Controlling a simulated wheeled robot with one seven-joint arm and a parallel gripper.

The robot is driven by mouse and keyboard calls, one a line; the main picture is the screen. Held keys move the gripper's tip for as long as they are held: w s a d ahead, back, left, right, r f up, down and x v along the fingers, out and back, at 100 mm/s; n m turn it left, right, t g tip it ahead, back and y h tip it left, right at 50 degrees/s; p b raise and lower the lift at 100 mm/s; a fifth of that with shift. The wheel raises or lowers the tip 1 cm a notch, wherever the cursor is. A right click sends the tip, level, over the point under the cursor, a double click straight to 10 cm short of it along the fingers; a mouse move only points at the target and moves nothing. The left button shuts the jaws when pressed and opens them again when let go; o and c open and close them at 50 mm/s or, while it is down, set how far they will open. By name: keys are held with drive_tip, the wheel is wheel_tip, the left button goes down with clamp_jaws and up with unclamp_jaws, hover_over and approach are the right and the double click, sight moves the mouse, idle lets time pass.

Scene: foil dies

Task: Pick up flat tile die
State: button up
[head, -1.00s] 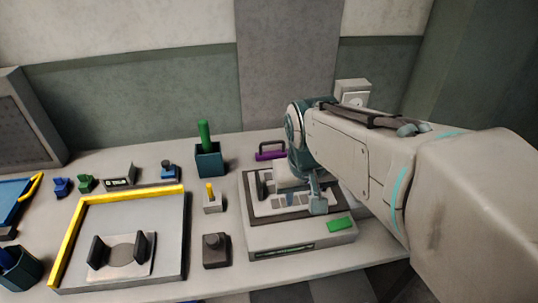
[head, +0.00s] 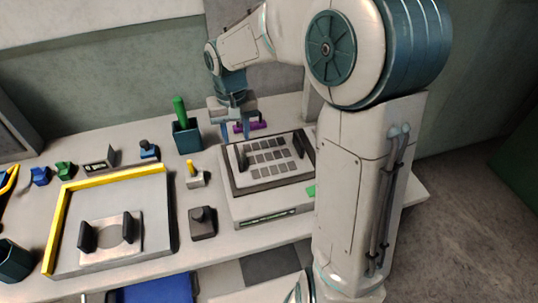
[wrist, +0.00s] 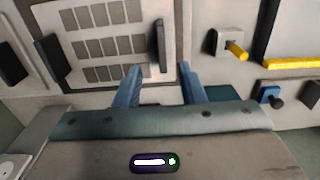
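The flat tile die is a pale plate (head: 285,166) with rows of small grey tiles and an upright dark grip at each end. It lies on the grey press base (head: 262,212). In the wrist view the die (wrist: 88,34) fills the upper left, with its near dark grip (wrist: 161,44) just beyond my fingers and its other grip (wrist: 52,56) farther left. My gripper (head: 235,134) hangs behind and left of the die, above the table. Its two blue fingers are spread with nothing between them in the wrist view (wrist: 160,82).
A teal cup with a green rod (head: 187,138) stands just left of my gripper. A purple handle (head: 258,125) is behind it. A yellow-edged tray (head: 165,215) holds another plate with two dark grips. A yellow-pegged block (head: 196,179) and a dark knob block (head: 202,222) stand between.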

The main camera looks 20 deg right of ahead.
sight(237, 152)
drive_tip(key=shift+s+a+f+p, duration=0.1)
drive_tip(key=shift+f+p, duration=0.15)
drive_tip(key=shift+f, duration=1.75)
drive_tip(key=shift+s+a+f+p, duration=0.1)
drive_tip(key=shift+f+p, duration=0.1)
drive_tip(key=shift+f, duration=1.8)
clamp_jaws()
drive_tip(key=shift+w+r, duration=0.1)
